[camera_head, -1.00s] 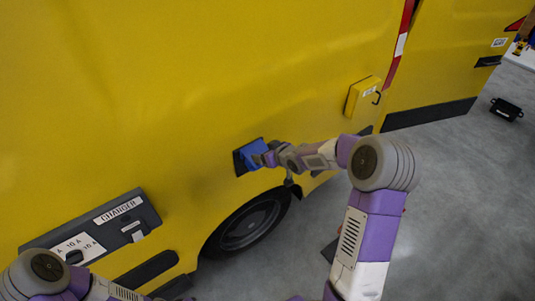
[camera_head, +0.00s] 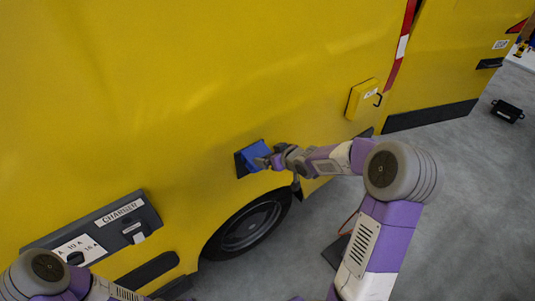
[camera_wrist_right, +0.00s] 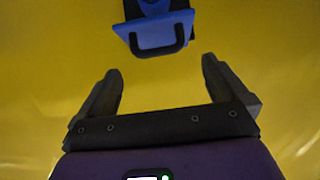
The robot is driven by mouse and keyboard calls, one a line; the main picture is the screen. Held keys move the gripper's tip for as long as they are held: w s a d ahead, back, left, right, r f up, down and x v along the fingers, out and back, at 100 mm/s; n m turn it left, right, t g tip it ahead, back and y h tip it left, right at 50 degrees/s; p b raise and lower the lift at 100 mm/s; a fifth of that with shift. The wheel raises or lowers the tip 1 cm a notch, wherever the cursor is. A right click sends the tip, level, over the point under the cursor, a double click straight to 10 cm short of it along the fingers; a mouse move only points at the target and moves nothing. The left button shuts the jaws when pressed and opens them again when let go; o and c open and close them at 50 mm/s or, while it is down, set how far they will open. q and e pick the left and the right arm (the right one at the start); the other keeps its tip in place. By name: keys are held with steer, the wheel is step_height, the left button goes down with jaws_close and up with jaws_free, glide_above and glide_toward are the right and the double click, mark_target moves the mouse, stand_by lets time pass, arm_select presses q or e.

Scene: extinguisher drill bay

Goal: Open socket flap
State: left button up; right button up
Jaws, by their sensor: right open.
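The blue socket flap (camera_head: 256,154) sits on a dark socket plate (camera_head: 241,166) on the yellow van side. It seems tilted out from the plate; how far is hard to tell. In the right wrist view the flap (camera_wrist_right: 152,12) is at the top, with a dark loop handle (camera_wrist_right: 158,51) at its lower edge. My right gripper (camera_head: 268,161) is just right of the flap in the head view. In the wrist view its fingers (camera_wrist_right: 160,68) are open and empty, with the handle just beyond the fingertips, apart from them. My left gripper is out of view.
A charger panel (camera_head: 122,222) is at lower left, near my left arm. A wheel (camera_head: 245,226) is below the socket. A yellow box (camera_head: 361,100) with a dark hook is up and right. A black case (camera_head: 507,111) lies on the open grey floor at right.

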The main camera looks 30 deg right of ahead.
steer(key=p+v, duration=0.1)
steer(key=v, duration=0.2)
steer(key=shift+s+r, duration=0.25)
steer(key=s+a+f+m+g+y+b, duration=0.1)
steer(key=s+a+f+b, duration=0.2)
steer(key=f, duration=0.5)
steer(key=s+a+f+m+g+y+b, duration=0.1)
steer(key=a+f+b, duration=0.2)
steer(key=a+f, duration=0.35)
steer(key=s+a+f+g+b, duration=0.2)
steer(key=s+a+f+b, duration=0.1)
steer(key=s+f, duration=0.4)
steer(key=s+a+f+m+g+b, duration=0.1)
steer(key=s+a+f+g+b, duration=0.2)
steer(key=s+f, duration=0.4)
steer(key=s+a+f+m+g+b, duration=0.1)
steer(key=s+a+f+g+b, duration=0.2)
steer(key=f, duration=1.3)
steer(key=s+a+b, duration=0.2)
steer(key=s+a, duration=0.1)
steer(key=s, duration=0.1)
steer(key=shift+s+y, duration=0.3)
steer(key=shift+f, duration=0.15)
